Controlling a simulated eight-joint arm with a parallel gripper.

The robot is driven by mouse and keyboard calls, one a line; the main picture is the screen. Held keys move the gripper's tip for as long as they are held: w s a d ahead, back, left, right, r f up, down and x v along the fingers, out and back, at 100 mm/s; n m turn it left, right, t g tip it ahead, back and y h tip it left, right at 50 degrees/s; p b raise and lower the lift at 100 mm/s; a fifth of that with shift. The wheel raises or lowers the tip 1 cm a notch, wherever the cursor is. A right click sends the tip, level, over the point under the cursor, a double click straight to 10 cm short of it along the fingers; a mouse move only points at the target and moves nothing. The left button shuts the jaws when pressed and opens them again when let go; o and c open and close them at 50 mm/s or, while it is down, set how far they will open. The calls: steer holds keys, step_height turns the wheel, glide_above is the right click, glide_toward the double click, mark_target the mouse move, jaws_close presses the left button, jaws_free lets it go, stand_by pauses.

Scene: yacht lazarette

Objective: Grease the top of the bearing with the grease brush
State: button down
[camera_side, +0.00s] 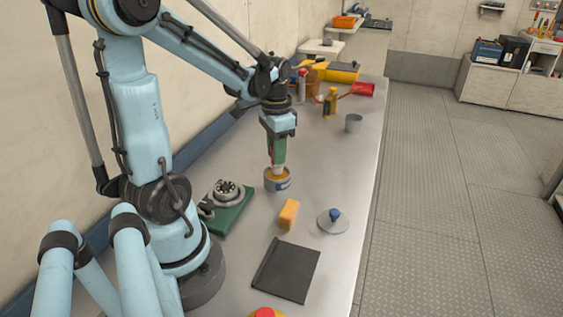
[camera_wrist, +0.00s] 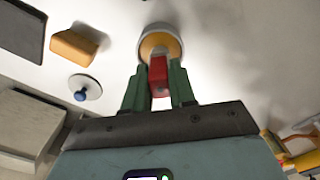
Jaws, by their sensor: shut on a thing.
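My gripper (camera_side: 276,160) has green fingers and points down over the bench. In the wrist view my gripper (camera_wrist: 157,85) is shut on the red handle of the grease brush (camera_wrist: 158,68). The brush's lower end is at the mouth of a round grease tin (camera_side: 278,184) with orange-yellow contents; its bristles are hidden. The tin also shows in the wrist view (camera_wrist: 174,46), straight beyond the fingers. The bearing (camera_side: 228,188), a grey round metal part, sits on a green base (camera_side: 235,219) left of the tin, close to my arm. It is not visible in the wrist view.
An orange block (camera_side: 288,214), a round lid with a blue knob (camera_side: 333,221) and a dark flat pad (camera_side: 285,271) lie nearer the camera. The bench's right edge is open.

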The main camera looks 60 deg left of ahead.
steer(key=shift+f, duration=0.6)
stand_by(1.4)
steer(key=shift+r, duration=0.15)
steer(key=shift+r, duration=3.4)
